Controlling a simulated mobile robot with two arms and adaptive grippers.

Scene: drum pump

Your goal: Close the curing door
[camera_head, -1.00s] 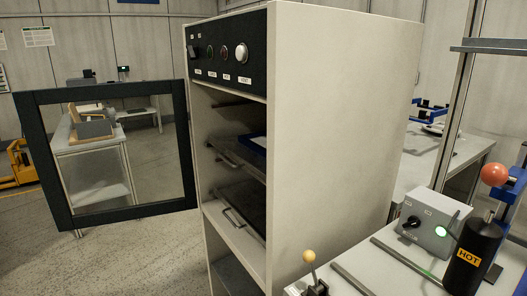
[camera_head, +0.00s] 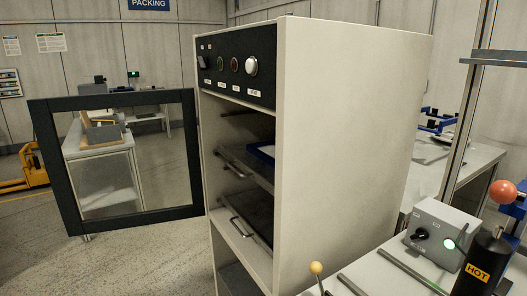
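The curing door (camera_head: 62,170) is a dark frame around a clear pane. It stands wide open, swung out to the left of the beige curing cabinet (camera_head: 350,140). Its hinge side meets the cabinet's front left edge. The cabinet's opening shows shelves or trays with metal handles, and a blue-edged tray (camera_head: 262,152) lies on the upper one. A black control panel (camera_head: 237,70) with buttons sits above the opening. Neither of my grippers is in view.
A workbench (camera_head: 385,277) at the lower right carries a grey control box (camera_head: 438,234), a black cylinder marked HOT (camera_head: 482,264) and a yellow-knobbed lever (camera_head: 316,268). A red-orange ball knob (camera_head: 502,192) stands beside them. Open floor (camera_head: 165,250) lies below the door.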

